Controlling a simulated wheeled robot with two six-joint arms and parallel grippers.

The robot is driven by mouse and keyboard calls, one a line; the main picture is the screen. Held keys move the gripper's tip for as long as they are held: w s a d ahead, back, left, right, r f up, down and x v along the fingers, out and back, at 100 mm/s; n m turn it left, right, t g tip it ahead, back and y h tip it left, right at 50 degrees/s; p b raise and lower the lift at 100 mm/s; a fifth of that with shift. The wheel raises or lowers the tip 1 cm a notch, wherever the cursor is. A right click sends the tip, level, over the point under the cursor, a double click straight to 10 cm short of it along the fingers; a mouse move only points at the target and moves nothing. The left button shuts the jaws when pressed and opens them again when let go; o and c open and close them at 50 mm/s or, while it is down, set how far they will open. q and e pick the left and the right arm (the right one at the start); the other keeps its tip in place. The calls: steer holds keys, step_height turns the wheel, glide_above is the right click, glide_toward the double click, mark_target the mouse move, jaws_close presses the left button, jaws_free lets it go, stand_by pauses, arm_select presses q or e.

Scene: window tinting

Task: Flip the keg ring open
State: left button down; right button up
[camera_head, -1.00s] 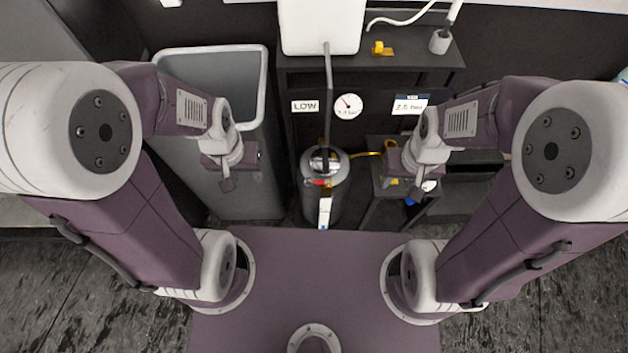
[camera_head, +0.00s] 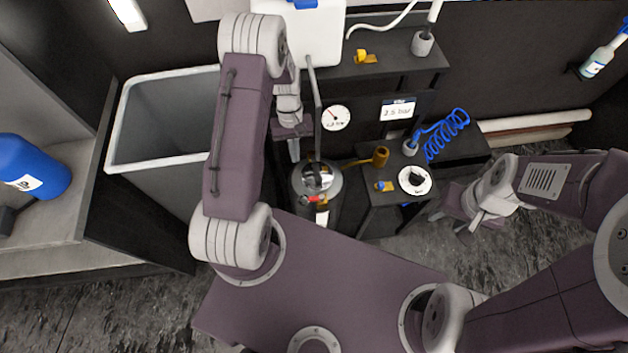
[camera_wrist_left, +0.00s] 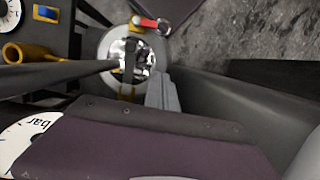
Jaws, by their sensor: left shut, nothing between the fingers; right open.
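The keg (camera_head: 303,194) stands upright in front of the dark bench, with a shiny metal fitting (camera_head: 318,178) on its pale top. A red-ended part sits at the near edge of the fitting. The keg top (camera_wrist_left: 108,45) also shows in the left wrist view, with the red part (camera_wrist_left: 147,22) at its far side. I cannot make out the ring's position clearly. My left gripper (camera_head: 295,153) is shut and empty, just above and behind the keg's left edge; its fingers (camera_wrist_left: 165,92) point at the keg top. My right gripper (camera_head: 466,219) is open and empty, off to the right.
A thin dark post (camera_head: 317,105) rises close beside my left gripper. A large grey bin (camera_head: 165,125) stands at the left. A gauge (camera_head: 336,118) hangs behind.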

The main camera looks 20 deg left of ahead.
mark_target(310, 199)
arm_select(q)
steer(key=shift+f, duration=0.15)
steer(key=x, duration=0.9)
steer(key=shift+s+f+b, duration=0.1)
steer(key=shift+f+b, duration=0.2)
steer(key=shift+f, duration=0.05)
steer(key=s+d, duration=0.2)
steer(key=shift+s+p, duration=0.4)
steer(key=shift+s+d, duration=0.1)
steer(key=shift+s, duration=0.25)
